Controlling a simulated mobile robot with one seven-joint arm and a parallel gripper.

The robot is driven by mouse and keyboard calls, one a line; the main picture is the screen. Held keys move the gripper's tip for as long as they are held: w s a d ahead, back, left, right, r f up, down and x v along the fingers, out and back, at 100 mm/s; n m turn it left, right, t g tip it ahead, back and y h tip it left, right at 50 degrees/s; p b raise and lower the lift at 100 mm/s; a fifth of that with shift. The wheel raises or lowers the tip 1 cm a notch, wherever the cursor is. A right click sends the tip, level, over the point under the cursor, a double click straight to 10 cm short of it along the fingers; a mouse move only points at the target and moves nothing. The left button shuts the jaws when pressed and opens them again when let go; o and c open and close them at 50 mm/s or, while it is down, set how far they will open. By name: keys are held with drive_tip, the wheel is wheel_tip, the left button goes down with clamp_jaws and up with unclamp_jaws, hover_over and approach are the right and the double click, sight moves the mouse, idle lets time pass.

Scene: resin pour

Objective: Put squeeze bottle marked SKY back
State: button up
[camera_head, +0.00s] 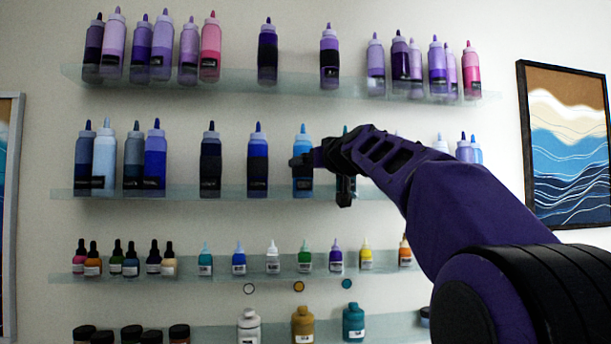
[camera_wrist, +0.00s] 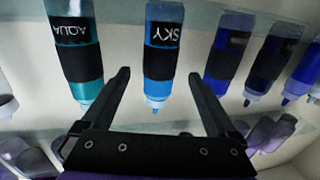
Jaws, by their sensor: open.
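The squeeze bottle marked SKY (camera_head: 302,181), bright blue with a black band, stands upright on the second shelf from the top. In the wrist view, where the picture is upside down, the SKY bottle (camera_wrist: 160,58) shows its label, with its blue nozzle toward my gripper. My gripper (camera_head: 322,179) is open in front of that shelf, and one finger overlaps the SKY bottle in the head view. In the wrist view the SKY bottle appears between the two spread fingers of my gripper (camera_wrist: 159,75). I see no finger clearly touching it.
The teal AQUA bottle (camera_wrist: 74,50) stands beside the SKY bottle, mostly hidden behind my gripper in the head view. A dark blue bottle (camera_head: 258,163) stands on the other side. Glass shelves (camera_head: 230,191) hold more bottles above and below. Gaps separate the SKY bottle from its neighbours.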

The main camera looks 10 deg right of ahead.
drive_tip(key=s+d+b, duration=0.1)
drive_tip(key=s+b, duration=0.1)
drive_tip(key=s, duration=0.4)
drive_tip(key=shift+d, duration=0.1)
